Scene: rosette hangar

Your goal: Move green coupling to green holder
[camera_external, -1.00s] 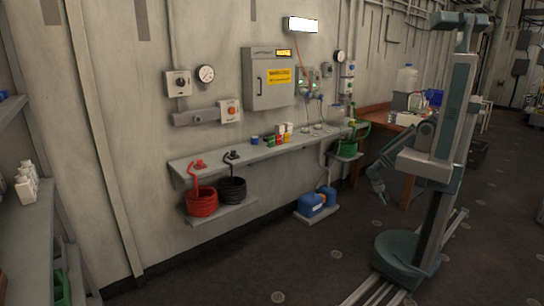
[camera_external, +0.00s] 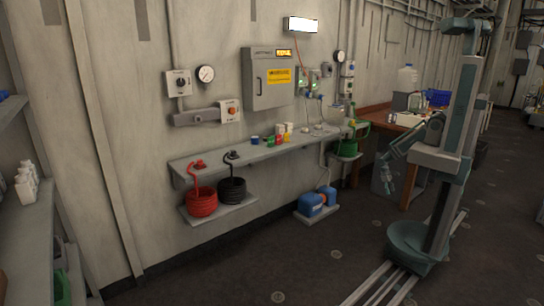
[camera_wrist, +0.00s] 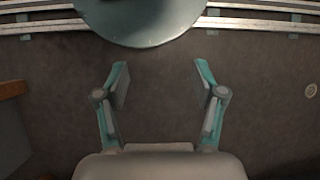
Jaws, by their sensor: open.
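I cannot make out the green holder as a separate part. My gripper (camera_external: 388,184) is to the right of the green coil and lower, well apart from it. In the wrist view my gripper (camera_wrist: 162,76) is open and empty, with its two fingers spread above dark floor.
The wall shelf (camera_external: 250,154) carries small bottles and cans. A red coil (camera_external: 202,202) and a black coil (camera_external: 232,191) sit on a lower ledge. Blue canisters (camera_external: 312,205) stand below. A wooden bench (camera_external: 407,129) is behind my arm. The floor in front is clear.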

